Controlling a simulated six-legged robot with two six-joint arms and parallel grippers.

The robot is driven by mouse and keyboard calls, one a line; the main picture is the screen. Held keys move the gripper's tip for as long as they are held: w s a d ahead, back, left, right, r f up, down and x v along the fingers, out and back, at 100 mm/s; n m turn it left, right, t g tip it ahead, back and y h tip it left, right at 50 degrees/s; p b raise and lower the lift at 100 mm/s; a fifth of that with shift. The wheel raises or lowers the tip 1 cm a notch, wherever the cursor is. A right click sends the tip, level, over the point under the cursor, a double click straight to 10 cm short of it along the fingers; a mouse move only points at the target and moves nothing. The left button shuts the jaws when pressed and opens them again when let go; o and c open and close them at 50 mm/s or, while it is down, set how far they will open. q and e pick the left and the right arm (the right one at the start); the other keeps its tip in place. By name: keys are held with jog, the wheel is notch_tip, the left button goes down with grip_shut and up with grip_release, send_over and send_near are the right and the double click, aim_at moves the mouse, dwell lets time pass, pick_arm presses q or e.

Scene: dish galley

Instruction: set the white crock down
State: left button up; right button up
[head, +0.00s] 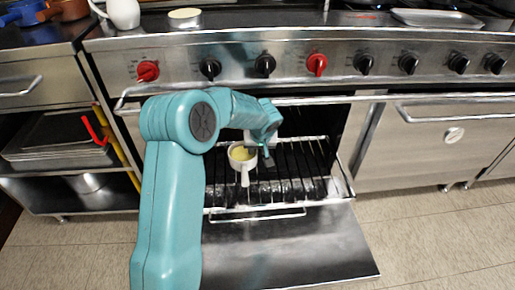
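A small white crock (242,165) with a handle pointing toward me and yellow contents shows at the open oven. My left gripper (258,150) is at the crock's right rim and appears shut on it; the fingers are small and partly hidden. The crock is over the wire oven rack (300,170), which is pulled out of the oven. I cannot tell whether its base touches the rack. My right gripper is not in view.
The oven door (310,245) hangs open below the rack. A round pale dish (184,14) and a white jug (123,12) stand on top at the back left. A row of knobs (265,65) runs above the oven. The rack's right part is bare.

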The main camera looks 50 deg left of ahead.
pick_arm(q)
jog(key=shift+r, duration=0.2)
jog(key=s+d+r, duration=0.2)
jog(key=s+d, duration=0.1)
jog(key=d, duration=0.3)
jog(key=s+d+r+p, duration=0.1)
jog(key=s+d+r, duration=0.1)
jog(key=s+d, duration=0.2)
jog(key=shift+d+r, duration=0.25)
jog(key=shift+d, duration=0.8)
